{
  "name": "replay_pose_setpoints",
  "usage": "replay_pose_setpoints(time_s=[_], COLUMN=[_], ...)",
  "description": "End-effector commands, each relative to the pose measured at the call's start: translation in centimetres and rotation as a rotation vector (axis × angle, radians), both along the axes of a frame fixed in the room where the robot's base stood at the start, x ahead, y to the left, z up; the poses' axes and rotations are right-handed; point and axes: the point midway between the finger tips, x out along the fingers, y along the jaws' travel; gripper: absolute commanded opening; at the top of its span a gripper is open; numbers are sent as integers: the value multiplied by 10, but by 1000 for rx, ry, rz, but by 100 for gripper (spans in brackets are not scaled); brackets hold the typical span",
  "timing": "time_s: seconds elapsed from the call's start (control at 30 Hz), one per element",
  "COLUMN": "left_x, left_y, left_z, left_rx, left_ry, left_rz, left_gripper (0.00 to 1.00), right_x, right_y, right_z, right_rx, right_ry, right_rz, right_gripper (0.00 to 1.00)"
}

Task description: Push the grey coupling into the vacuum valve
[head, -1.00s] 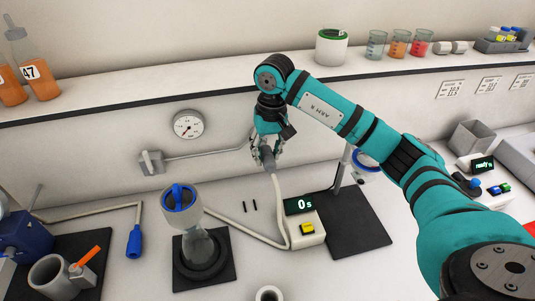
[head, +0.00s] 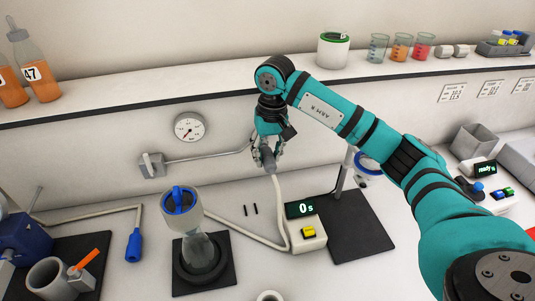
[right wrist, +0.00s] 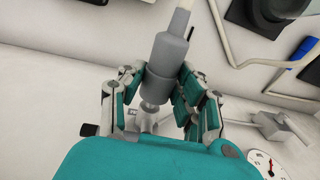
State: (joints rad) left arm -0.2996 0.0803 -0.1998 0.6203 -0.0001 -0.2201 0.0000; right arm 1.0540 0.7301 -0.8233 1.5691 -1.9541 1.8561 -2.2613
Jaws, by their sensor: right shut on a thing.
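The grey coupling (head: 268,157) is a stepped grey cylinder with a pale hose (head: 282,205) on its end. My right gripper (head: 265,148) is shut on it, up close to the back wall. In the right wrist view the coupling (right wrist: 165,57) lies between the fingers (right wrist: 155,100), its narrow end toward the palm. The vacuum valve seems to be the grey wall fitting (head: 152,163), with a thin pipe running right to behind my gripper. The wrist view also shows this fitting (right wrist: 280,128). My left gripper is not in view.
A round gauge (head: 189,127) is on the wall above the fitting. A blue-topped filter flask (head: 182,205) stands on a dark mat. A timer (head: 305,232) reads 0 s, beside a stand on a dark base (head: 355,228). A shelf edge (head: 120,104) runs above.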

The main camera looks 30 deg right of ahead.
Motion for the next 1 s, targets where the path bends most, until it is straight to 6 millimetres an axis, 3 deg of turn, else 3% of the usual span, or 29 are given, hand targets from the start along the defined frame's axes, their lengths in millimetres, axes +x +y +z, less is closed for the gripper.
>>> replay_pose_setpoints(time_s=[0.93,0.97,1.0], left_x=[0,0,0], left_y=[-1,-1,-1], left_z=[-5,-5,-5], left_rx=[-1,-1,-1], left_ry=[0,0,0], left_rz=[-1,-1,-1], left_gripper=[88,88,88], right_x=[14,14,14], right_y=[-3,-3,-3], right_z=[0,0,0], right_rx=[0,0,0], right_ry=[-1,-1,0], right_rz=[1,1,1], right_gripper=[0,36,41])
